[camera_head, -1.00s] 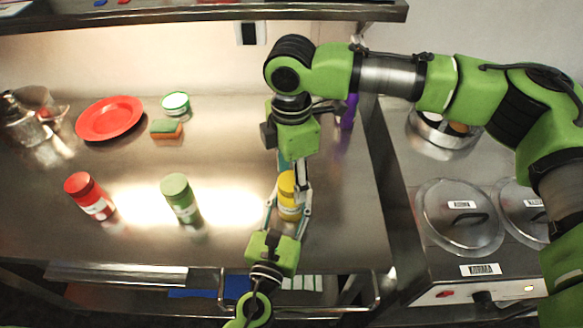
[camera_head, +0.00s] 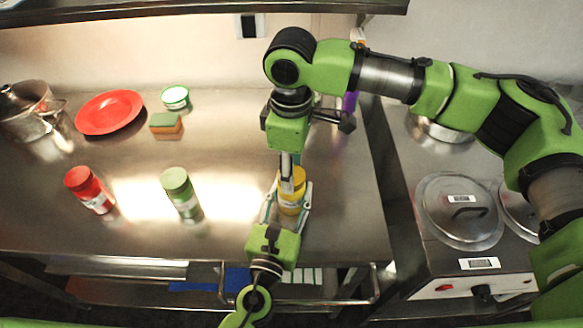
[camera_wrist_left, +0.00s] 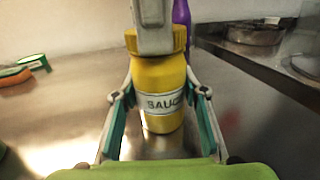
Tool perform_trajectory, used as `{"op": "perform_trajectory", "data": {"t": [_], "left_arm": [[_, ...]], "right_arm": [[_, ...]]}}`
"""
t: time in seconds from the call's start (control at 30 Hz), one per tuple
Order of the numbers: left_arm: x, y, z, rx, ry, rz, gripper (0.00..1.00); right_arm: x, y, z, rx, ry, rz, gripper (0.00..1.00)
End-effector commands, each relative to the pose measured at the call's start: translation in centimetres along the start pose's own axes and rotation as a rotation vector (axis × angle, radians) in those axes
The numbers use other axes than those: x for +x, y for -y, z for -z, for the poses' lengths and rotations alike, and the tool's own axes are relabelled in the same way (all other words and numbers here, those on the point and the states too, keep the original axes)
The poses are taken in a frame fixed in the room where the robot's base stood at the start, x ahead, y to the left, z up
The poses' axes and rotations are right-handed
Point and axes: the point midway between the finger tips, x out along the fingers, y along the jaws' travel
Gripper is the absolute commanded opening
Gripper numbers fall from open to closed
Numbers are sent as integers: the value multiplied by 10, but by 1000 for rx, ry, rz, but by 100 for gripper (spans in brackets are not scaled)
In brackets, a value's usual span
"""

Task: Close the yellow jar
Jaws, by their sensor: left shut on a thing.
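The yellow jar (camera_head: 291,203) stands upright near the right front of the steel counter. Its white label reads "SAUC" in the left wrist view (camera_wrist_left: 162,80), with the end of the word hidden. A yellow lid (camera_wrist_left: 180,38) sits on its top, partly covered by a grey finger. My left gripper (camera_head: 287,202) is shut on the jar body, one finger on each side; its fingers also flank the jar in the left wrist view (camera_wrist_left: 162,115). My right gripper (camera_head: 288,172) points down from above, a finger against the lid; its jaw opening is hidden.
A green jar (camera_head: 181,195) and a red jar (camera_head: 88,190) stand to the left. Behind are a sponge (camera_head: 165,123), a green-rimmed tub (camera_head: 175,98), a red plate (camera_head: 108,112) and a metal pot (camera_head: 30,112). A purple bottle (camera_head: 350,103) stands behind my right gripper.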

Motion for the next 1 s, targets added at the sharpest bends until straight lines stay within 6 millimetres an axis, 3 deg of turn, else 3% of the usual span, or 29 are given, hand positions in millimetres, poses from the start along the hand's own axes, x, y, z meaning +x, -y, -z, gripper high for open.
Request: {"op": "perform_trajectory", "data": {"t": [0.07,0.23,0.27,0.3,0.73,1.0], "left_arm": [[0,0,0,0,0,0,0],[0,0,0,0,0,0,0],[0,0,0,0,0,0,0],[0,0,0,0,0,0,0],[0,0,0,0,0,0,0],[0,0,0,0,0,0,0]], "right_arm": [[0,1,1,109,-1,2,13],[0,0,0,119,0,0,13],[0,0,0,119,-1,0,46],[0,0,0,118,-1,0,57],[-5,0,1,117,-1,-1,58],[-54,0,1,116,-3,-3,58]]}}
